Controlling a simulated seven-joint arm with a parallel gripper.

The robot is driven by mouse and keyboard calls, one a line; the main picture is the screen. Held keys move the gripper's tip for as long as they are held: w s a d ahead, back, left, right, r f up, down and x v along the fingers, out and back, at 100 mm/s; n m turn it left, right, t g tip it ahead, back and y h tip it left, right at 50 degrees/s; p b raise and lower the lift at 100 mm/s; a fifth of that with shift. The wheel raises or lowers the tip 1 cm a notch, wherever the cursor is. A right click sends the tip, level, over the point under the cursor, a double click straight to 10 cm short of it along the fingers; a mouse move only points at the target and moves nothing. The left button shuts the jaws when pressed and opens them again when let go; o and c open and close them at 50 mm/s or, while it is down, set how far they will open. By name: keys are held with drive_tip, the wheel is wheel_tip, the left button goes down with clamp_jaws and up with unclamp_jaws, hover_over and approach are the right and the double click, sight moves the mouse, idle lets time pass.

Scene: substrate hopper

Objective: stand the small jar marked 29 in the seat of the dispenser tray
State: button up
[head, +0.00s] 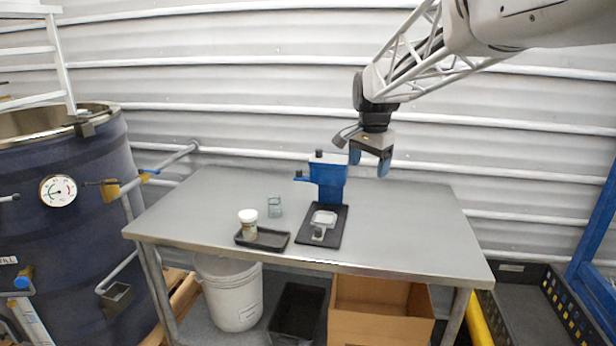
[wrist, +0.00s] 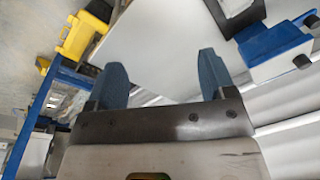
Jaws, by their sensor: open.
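A small jar (head: 249,229) with a white lid stands upright at the left end of a shallow black tray on the table; its marking is too small to read. A blue dispenser (head: 328,178) stands toward the back of the table, with a black dispenser tray (head: 333,237) in front. A pale square piece and a small grey piece sit on that tray; I cannot tell which is the seat. My gripper (head: 370,157) is open and empty, above and right of the dispenser. Its blue fingers (wrist: 162,75) are apart in the wrist view, with the dispenser (wrist: 275,52) at upper right.
A large dark blue tank (head: 80,250) with a gauge is at left. A bucket (head: 230,295) and boxes are below the table.

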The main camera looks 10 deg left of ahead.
drive_tip(key=w+a+f+m, duration=0.1)
drive_tip(key=w+a+f, duration=0.1)
drive_tip(key=w+a, duration=0.45)
drive_tip(key=m+g, duration=0.1)
drive_tip(key=m, duration=0.4)
approach(274, 198)
drive_tip(key=s, duration=0.2)
drive_tip(key=shift+d+r, duration=0.15)
drive_tip(key=shift+d, duration=0.15)
drive_tip(key=shift+f, duration=4.5)
